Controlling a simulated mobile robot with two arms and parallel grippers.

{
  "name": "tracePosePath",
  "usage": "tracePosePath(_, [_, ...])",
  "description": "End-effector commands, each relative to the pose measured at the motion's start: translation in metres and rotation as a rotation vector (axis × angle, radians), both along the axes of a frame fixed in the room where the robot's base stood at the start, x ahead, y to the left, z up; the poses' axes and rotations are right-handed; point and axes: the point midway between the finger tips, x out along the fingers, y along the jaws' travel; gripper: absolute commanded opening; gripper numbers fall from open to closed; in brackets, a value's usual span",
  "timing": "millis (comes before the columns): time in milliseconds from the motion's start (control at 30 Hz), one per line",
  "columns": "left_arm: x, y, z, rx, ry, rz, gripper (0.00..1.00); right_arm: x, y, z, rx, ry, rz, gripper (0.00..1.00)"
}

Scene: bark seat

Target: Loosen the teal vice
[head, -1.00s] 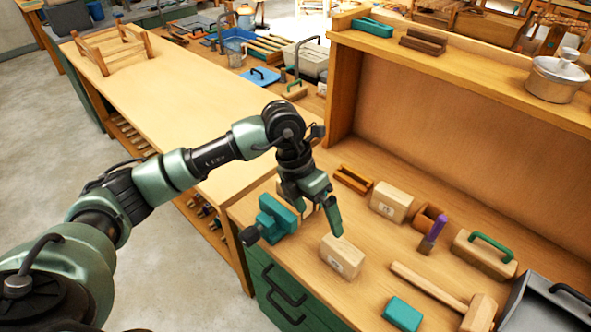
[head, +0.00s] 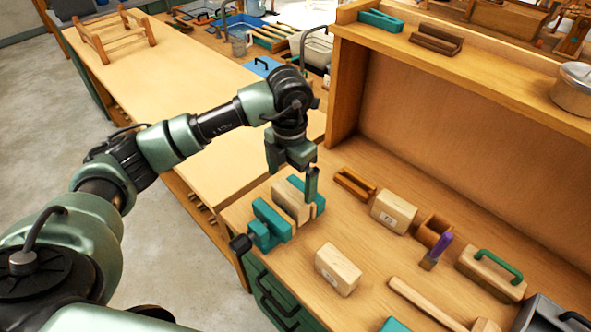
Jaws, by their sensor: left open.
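The teal vice (head: 268,222) is mounted near the left end of the workbench. A pale wooden block (head: 291,199) sits between its two teal jaws. A dark knob (head: 240,243) sticks out at the vice's front left. My left gripper (head: 293,180) is open, pointing down just above and behind the wooden block. One finger shows clearly beside the block's far side; the other is partly hidden by the gripper body. I cannot tell whether the fingers touch the block. My right gripper is not in view.
Another wooden block (head: 338,269), a marked block (head: 394,209), a wooden holder with a purple-handled brush (head: 438,250), a green-handled block (head: 490,272) and a mallet (head: 428,302) lie to the right. A shelf (head: 470,90) stands behind. A long table (head: 160,95) is at left.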

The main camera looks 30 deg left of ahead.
Motion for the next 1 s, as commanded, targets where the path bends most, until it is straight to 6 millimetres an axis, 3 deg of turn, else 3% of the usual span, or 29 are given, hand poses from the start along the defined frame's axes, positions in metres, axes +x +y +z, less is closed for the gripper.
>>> tracePosePath(200, [-0.002, 0.0, -0.024, 0.001, 0.007, -0.001, 1.0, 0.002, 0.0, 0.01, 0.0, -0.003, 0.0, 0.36])
tracePosePath(500, [-0.001, -0.001, -0.066, -0.001, 0.003, 0.0, 1.0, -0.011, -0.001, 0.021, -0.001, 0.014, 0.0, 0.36])
tracePosePath(900, [-0.001, -0.001, -0.077, -0.001, 0.0, -0.001, 1.0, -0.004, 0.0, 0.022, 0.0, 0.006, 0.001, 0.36])
tracePosePath(933, [-0.001, -0.001, -0.077, -0.001, 0.0, -0.001, 0.97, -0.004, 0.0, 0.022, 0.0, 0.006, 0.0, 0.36])
tracePosePath(1000, [-0.001, 0.0, -0.077, -0.001, 0.0, -0.001, 0.78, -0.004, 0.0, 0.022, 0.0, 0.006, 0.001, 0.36])
